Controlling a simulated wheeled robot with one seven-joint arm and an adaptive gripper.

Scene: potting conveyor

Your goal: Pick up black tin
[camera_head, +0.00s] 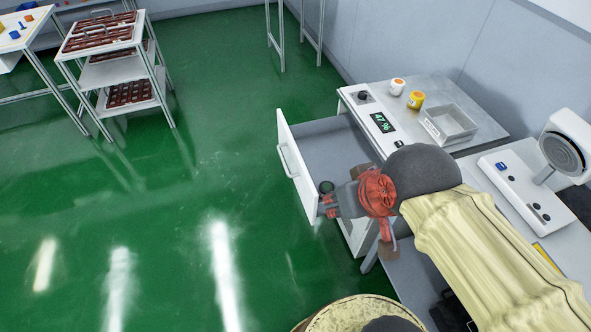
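A small dark round tin (326,187), seemingly the black tin, shows inside the open drawer (325,145) near its front panel. My gripper (330,206) reaches over the drawer from the right, its end close beside the tin. From this view I cannot tell whether they touch, or whether the fingers are open or shut. My wrist and arm hide the right part of the drawer.
On the bench (480,115) above the drawer are an orange-and-white jar (397,87), a yellow jar (416,99), a metal tray (449,122) and a scale display (382,122). A tray cart (105,50) stands far left. The green floor left is clear.

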